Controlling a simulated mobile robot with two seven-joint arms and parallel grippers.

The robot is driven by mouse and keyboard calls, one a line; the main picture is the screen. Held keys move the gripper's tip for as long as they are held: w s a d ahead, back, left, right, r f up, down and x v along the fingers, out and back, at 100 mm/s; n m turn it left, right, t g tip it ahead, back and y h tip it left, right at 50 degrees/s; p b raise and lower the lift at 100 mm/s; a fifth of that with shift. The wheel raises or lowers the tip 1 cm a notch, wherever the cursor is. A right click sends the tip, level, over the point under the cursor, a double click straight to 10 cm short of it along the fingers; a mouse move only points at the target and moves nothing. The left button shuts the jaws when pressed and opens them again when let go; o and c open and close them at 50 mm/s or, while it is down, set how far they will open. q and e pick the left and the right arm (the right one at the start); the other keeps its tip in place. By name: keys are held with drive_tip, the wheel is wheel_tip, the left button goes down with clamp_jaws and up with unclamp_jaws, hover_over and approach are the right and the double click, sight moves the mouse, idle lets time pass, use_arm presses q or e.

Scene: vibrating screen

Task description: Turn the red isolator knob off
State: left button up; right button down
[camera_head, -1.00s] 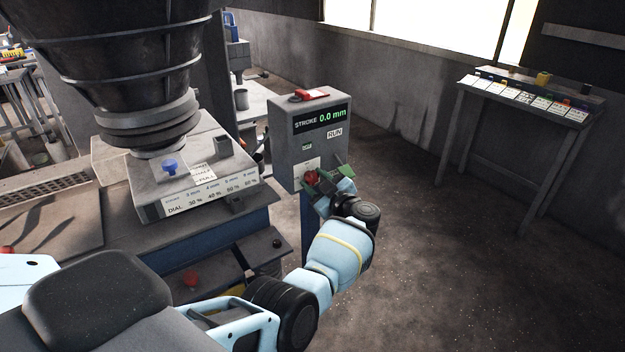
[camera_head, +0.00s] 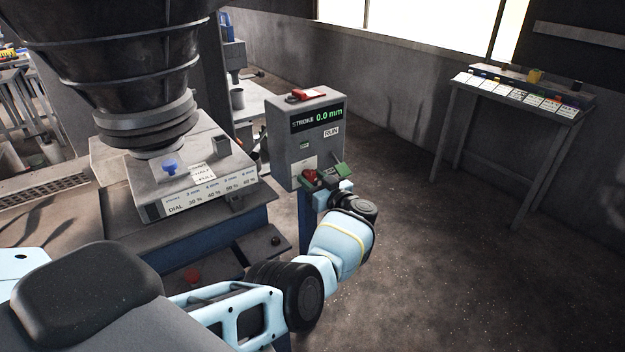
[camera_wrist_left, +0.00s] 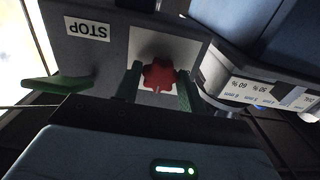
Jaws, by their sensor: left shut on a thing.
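The red isolator knob (camera_head: 310,175) sits low on the front of a grey control box (camera_head: 282,150), partly hidden by my gripper in the head view. In the left wrist view the lobed red knob (camera_wrist_left: 158,75) stands in front of a pale plate, between two green fingers. My left gripper (camera_head: 320,180) is shut on the knob; in the left wrist view the gripper (camera_wrist_left: 158,88) has one finger on each side of it. The knob's exact angle is hard to read. My right gripper is not in view.
The box display (camera_head: 318,117) reads STROKE 0.0 mm, with a RUN label (camera_head: 331,132) below. A STOP label (camera_wrist_left: 88,28) shows upside down in the wrist view. The screen machine (camera_head: 150,190) stands close on the left. A side table (camera_head: 520,100) is far right; the floor between is clear.

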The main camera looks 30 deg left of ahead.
use_arm(q)
drive_tip(key=o, duration=0.9)
drive_tip(key=shift+o, duration=0.2)
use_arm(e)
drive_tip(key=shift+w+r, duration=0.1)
use_arm(q)
drive_tip(key=shift+s+d, duration=0.15)
drive_tip(key=shift+d, duration=0.3)
drive_tip(key=p+v, duration=0.1)
drive_tip(key=v, duration=0.6)
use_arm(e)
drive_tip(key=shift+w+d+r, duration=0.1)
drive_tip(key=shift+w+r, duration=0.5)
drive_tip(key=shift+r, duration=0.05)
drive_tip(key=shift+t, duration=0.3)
